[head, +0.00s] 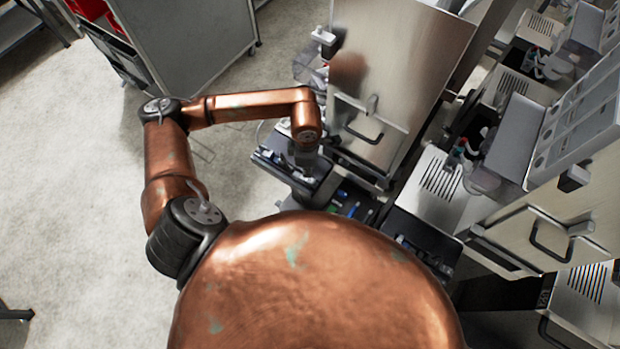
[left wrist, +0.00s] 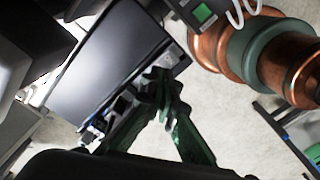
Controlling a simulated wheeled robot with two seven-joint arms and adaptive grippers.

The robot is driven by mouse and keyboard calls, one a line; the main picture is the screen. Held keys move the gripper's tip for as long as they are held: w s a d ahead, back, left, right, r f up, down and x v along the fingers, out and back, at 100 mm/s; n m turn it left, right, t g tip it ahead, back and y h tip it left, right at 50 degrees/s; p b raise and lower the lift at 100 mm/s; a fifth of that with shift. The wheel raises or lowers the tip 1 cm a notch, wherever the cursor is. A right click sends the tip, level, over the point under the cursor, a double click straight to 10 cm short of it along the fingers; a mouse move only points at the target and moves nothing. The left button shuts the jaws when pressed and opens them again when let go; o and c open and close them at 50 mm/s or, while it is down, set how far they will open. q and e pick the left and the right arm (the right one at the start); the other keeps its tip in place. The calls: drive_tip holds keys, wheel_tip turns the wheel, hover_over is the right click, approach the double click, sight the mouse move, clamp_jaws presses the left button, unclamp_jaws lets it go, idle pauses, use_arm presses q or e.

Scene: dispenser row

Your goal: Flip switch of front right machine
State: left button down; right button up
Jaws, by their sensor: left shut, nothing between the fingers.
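Steel machines with dark handles stand on the right in the head view, one near the middle (head: 395,60) and one at the right edge (head: 565,205). I cannot tell which is the front right one. My left gripper (left wrist: 160,78) is shut and empty in the left wrist view, its green fingers close together beside a dark flat panel (left wrist: 115,50). In the head view my left wrist is low in front of the middle machine, and the fingers there are hard to make out. A small green square, possibly a switch, sits on a grey box (left wrist: 203,12) in the left wrist view. My right gripper is not in view.
A grey cart (head: 195,45) with red bins stands at the top left. A drip grille (head: 440,178) lies between the machines. The pale floor (head: 75,190) on the left is clear.

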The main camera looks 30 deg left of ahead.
sight(307, 179)
use_arm(q)
drive_tip(key=shift+r+p, duration=0.75)
drive_tip(key=shift+r, duration=1.4)
drive_tip(key=shift+s+f, duration=0.1)
